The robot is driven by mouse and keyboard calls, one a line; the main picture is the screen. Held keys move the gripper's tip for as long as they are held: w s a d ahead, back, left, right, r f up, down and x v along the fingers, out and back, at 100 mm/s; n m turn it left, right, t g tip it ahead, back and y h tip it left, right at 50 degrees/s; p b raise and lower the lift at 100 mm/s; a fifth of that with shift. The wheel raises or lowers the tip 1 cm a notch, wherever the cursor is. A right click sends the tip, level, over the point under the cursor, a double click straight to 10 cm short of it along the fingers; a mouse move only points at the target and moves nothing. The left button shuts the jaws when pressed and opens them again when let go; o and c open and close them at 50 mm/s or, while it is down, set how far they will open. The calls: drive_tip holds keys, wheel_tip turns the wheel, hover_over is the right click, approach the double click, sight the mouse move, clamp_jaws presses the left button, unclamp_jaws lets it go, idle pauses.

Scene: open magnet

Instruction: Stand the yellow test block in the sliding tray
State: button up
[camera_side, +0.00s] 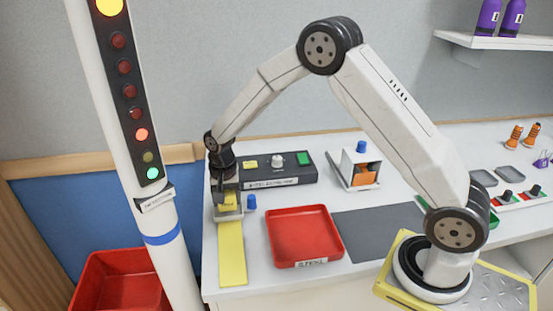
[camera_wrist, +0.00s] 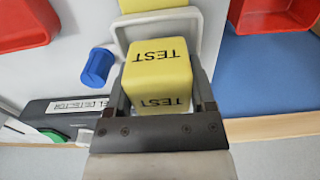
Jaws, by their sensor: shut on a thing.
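The yellow test block (camera_wrist: 160,62), lettered TEST, is between the two fingers of my gripper (camera_wrist: 160,88) in the wrist view. My gripper is shut on it. The pale grey sliding tray (camera_wrist: 122,28) shows around and behind the block. In the side view the tray (camera_side: 229,216) sits at the far end of a yellow strip (camera_side: 232,260), below my gripper (camera_side: 226,195). The block is mostly hidden there by the fingers. I cannot tell whether its base touches the tray floor.
A small blue cylinder (camera_side: 251,202) stands close right of the tray. A dark labelled detector box (camera_side: 272,169) lies behind. A red bin (camera_side: 303,236) is to the right, beside a dark grey mat (camera_side: 375,233). A white signal post (camera_side: 135,120) stands left.

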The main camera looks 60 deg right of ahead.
drive_tip(key=shift+f, duration=0.4)
drive_tip(key=shift+f, duration=0.15)
drive_tip(key=o, duration=1.3)
drive_tip(key=shift+r, duration=3.9)
